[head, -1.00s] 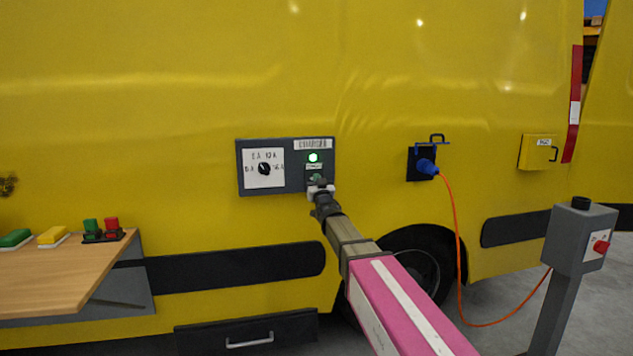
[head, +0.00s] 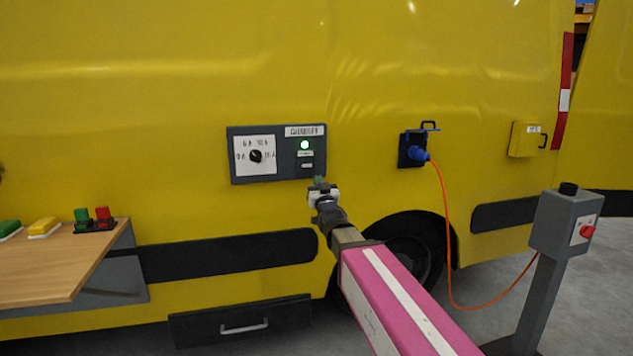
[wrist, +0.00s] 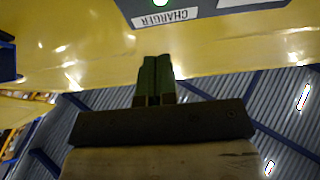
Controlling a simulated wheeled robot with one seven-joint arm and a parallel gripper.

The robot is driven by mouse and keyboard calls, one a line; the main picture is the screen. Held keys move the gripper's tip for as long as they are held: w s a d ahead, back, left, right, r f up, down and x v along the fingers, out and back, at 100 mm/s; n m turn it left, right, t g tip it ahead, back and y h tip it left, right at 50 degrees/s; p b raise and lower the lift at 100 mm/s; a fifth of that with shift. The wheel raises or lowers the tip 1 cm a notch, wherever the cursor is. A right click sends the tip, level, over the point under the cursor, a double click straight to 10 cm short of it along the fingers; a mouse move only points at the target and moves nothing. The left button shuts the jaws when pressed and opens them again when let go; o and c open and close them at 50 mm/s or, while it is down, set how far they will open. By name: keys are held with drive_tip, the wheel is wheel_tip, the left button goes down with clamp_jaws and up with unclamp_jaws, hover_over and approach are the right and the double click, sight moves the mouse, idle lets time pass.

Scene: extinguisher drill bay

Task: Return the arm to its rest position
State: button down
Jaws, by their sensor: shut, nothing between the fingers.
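My gripper (head: 319,182) is at the end of my pink and grey arm in the head view, just below the dark charger panel (head: 221,180) on the yellow van. In the wrist view my gripper's green fingers (wrist: 155,78) are together with nothing between them. The charger panel (wrist: 222,10) shows at the top of the wrist view, upside down and apart from the fingers. The panel has a black rotary knob (head: 256,156) on a white plate and a lit green lamp (head: 305,145).
A blue plug (head: 420,155) with an orange cable sits in a socket on the van. A grey post box with a red button (head: 588,232) stands at the right. A wooden shelf (head: 60,270) with coloured blocks juts out at the left. Above the gripper the van side is flat.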

drive_tip(key=s+d+f+m+g+h, duration=0.15)
drive_tip(key=d+f+g, duration=0.25)
drive_tip(key=f, duration=0.5)
drive_tip(key=d+f+g+h, duration=0.2)
drive_tip(key=d+f+g, duration=0.1)
drive_tip(key=f, duration=0.5)
drive_tip(key=s+d+f+m+g+h, duration=0.15)
drive_tip(key=d+f+g, duration=0.25)
drive_tip(key=f, duration=0.5)
drive_tip(key=s+d+f+g, duration=0.4)
drive_tip(key=s+f, duration=0.3)
drive_tip(key=s, duration=0.2)
drive_tip(key=s+d+f+g+h, duration=0.1)
drive_tip(key=s+d+f+g, duration=0.3)
drive_tip(key=s+f+g, duration=0.3)
drive_tip(key=shift+s+d+f, duration=0.4)
drive_tip(key=shift+s+f, duration=0.3)
drive_tip(key=shift+s, duration=0.3)
